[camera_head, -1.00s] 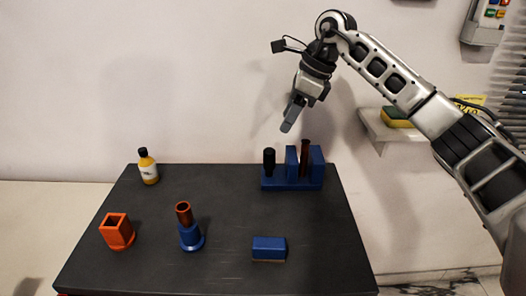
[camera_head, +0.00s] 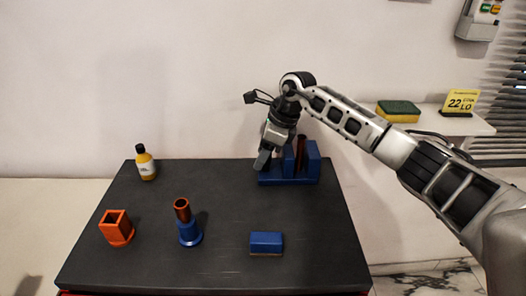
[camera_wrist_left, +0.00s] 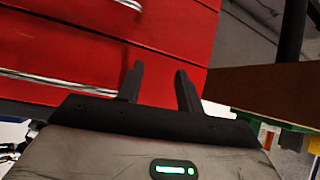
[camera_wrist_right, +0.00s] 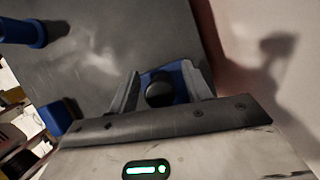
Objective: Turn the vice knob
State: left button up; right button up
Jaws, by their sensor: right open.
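The blue vice (camera_head: 313,160) stands at the back right of the dark table, with a brown rod (camera_head: 301,147) upright between its jaws. In the right wrist view the black vice knob (camera_wrist_right: 159,93) lies between the fingers of my right gripper (camera_wrist_right: 160,88), with a gap on each side. In the head view my right gripper (camera_head: 263,161) points down at the vice's left end and hides the knob. It is open. My left gripper (camera_wrist_left: 160,84) shows only in its own wrist view, open and empty in front of red drawers (camera_wrist_left: 110,40).
On the table (camera_head: 225,260) are a yellow bottle (camera_head: 146,163), an orange square holder (camera_head: 116,228), a blue stand with a brown tube (camera_head: 188,232) and a blue block (camera_head: 266,243). A wall shelf (camera_head: 455,126) holds a sponge (camera_head: 398,111).

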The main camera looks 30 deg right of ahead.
jog(key=c, duration=1)
jog(key=shift+m, duration=0.4)
jog(key=m+h, duration=0.1)
jog(key=m, duration=0.2)
jog(key=m+t, duration=0.1)
jog(key=m, duration=0.1)
jog(key=shift+w+d+m+t+h, duration=0.15)
jog(key=shift+m+t+h, duration=0.15)
jog(key=shift+m+h, duration=0.1)
jog(key=m+h, duration=0.1)
jog(key=m, duration=0.1)
jog(key=m+h+b, duration=0.1)
jog(key=m, duration=0.2)
jog(key=shift+d+r+m, duration=0.1)
jog(key=shift+d+m, duration=0.1)
jog(key=shift+m, duration=0.1)
jog(key=o, duration=1)
jog(key=shift+h, duration=0.3)
